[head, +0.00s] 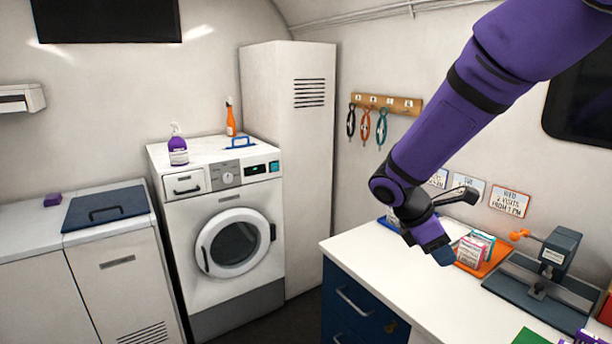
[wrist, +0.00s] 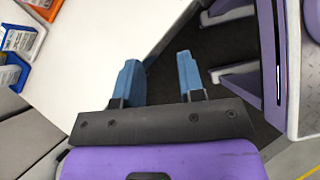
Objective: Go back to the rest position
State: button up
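My gripper (wrist: 160,80) shows in the wrist view with its two blue fingers apart and nothing between them. Below the fingers in that view are the white counter edge and dark floor. In the head view my purple arm reaches in from the upper right, and my gripper (head: 443,254) hangs above the front part of the white counter (head: 385,262). It touches nothing that I can see.
An orange tray (head: 491,262) with small boxes and a dark vise-like device (head: 560,248) stand on the counter to the right. Blue drawers (head: 352,300) are below. A washing machine (head: 216,190) and tall cabinet (head: 305,170) stand behind. Hooks with hanging loops (head: 387,104) are on the wall.

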jog(key=s+d+r+m+t+y, duration=0.1)
jog(key=s+r+m+t+y, duration=0.2)
jog(key=s+r+m, duration=0.4)
jog(key=s+d+r+m+t+y, duration=0.2)
jog(key=s+r+m, duration=0.6)
jog(key=s, duration=0.7)
jog(key=m+t+y, duration=0.1)
jog(key=y, duration=0.1)
jog(key=shift+d+r+m+y, duration=0.2)
jog(key=shift+d+m+y, duration=0.1)
jog(key=shift+m, duration=0.1)
